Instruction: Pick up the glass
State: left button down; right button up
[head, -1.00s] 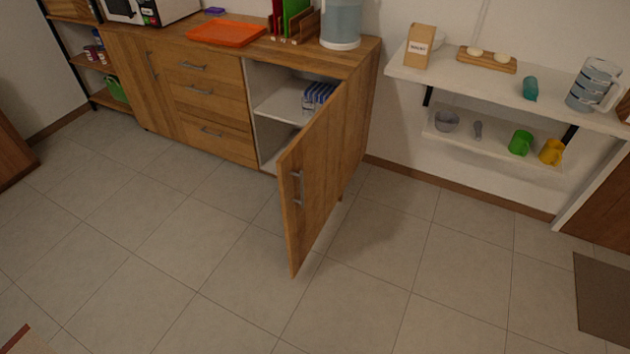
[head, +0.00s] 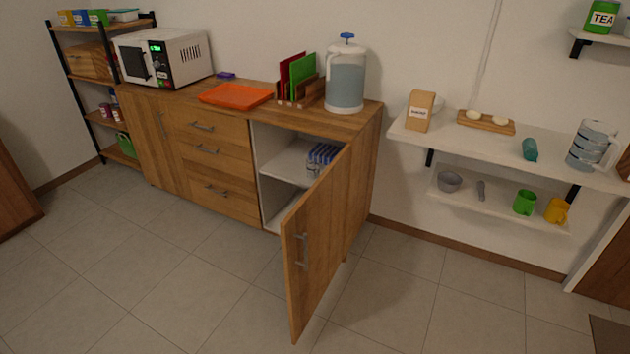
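Neither of my grippers shows in the head view. I cannot tell for sure which thing is the glass. A teal cup-like thing (head: 530,149) is on the upper white wall shelf (head: 470,143) at the right, to the left of a clear pitcher (head: 590,146). A grey bowl-like cup (head: 449,181) stands on the lower white shelf (head: 505,209), with a small grey item (head: 481,190), a green mug (head: 524,202) and a yellow mug (head: 557,209) to its right.
A wooden cabinet door (head: 318,245) stands open into the floor space, with blue-lidded jars (head: 322,158) inside. On the counter are a microwave (head: 165,57), an orange tray (head: 236,95) and a water dispenser (head: 345,80). The tiled floor in front is clear.

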aim_at(313, 168)
jog(key=j+z, duration=0.1)
jog(key=z, duration=0.65)
jog(key=i+j+z, duration=0.1)
jog(key=j+z, duration=0.35)
jog(key=j, duration=0.2)
jog(key=j+z, duration=0.45)
jog(key=j, duration=0.15)
jog(key=k+j+z, duration=0.15)
jog(key=j+z, duration=0.25)
jog(key=j, duration=0.2)
